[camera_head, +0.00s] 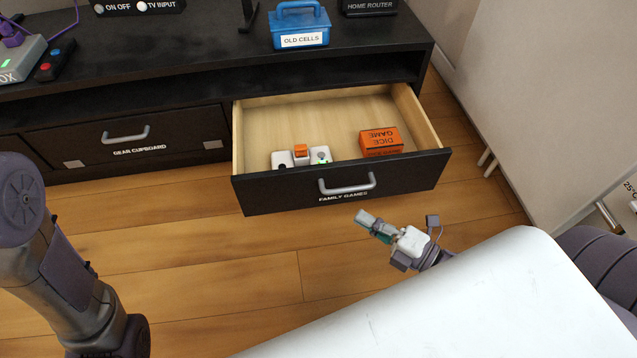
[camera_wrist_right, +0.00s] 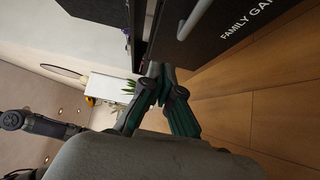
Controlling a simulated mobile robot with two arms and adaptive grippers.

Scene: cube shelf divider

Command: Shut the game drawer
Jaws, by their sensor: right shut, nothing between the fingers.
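The game drawer (camera_head: 420,172), labelled FAMILY GAMES, is pulled out from the dark TV cabinet. Its front has a grey bar handle (camera_head: 346,184). An orange DICE GAME box (camera_head: 380,142) and a white game controller (camera_head: 302,158) with a small orange block lie inside. My right gripper (camera_head: 366,219) is shut and empty, in front of the drawer and just below the handle in the head view. In the right wrist view its fingertips (camera_wrist_right: 158,72) are close to the drawer front (camera_wrist_right: 225,35); contact cannot be told. My left arm shows at the left, but its gripper is out of view.
The closed GEAR CUPBOARD drawer (camera_head: 130,136) is to the left. A blue OLD CELLS box (camera_head: 300,25) and a router (camera_head: 370,6) stand on the cabinet top (camera_head: 200,40). The wooden floor (camera_head: 210,250) before the drawer is clear.

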